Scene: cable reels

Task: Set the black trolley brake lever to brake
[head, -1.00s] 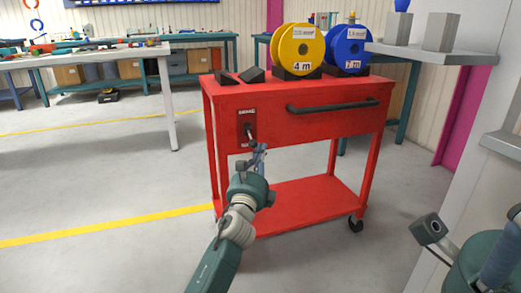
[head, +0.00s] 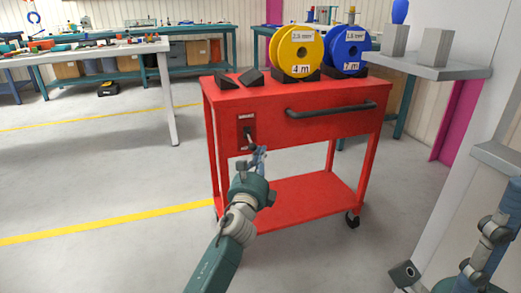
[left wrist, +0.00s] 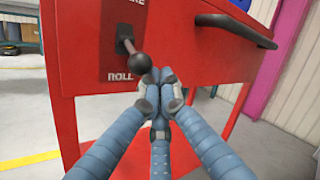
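The brake lever (head: 250,138) is on the left of the red trolley's front, on a dark red plate. In the left wrist view, its black ball knob (left wrist: 140,63) hangs down and toward me, just above the "ROLL" label (left wrist: 120,77). The upper label is partly cut off. My left gripper (head: 259,153) is just below and right of the lever. In the wrist view its blue fingers (left wrist: 161,93) are drawn together with no object between them, close to the knob; contact is unclear. My right gripper (head: 490,245) shows only partly at the lower right edge.
The red trolley (head: 300,188) has a black handle (head: 331,110) right of the lever. Yellow (head: 297,50) and blue (head: 350,50) reels stand on top, beside black wedges (head: 253,77). A grey shelf (head: 430,67) is at right. The floor left of the trolley is clear.

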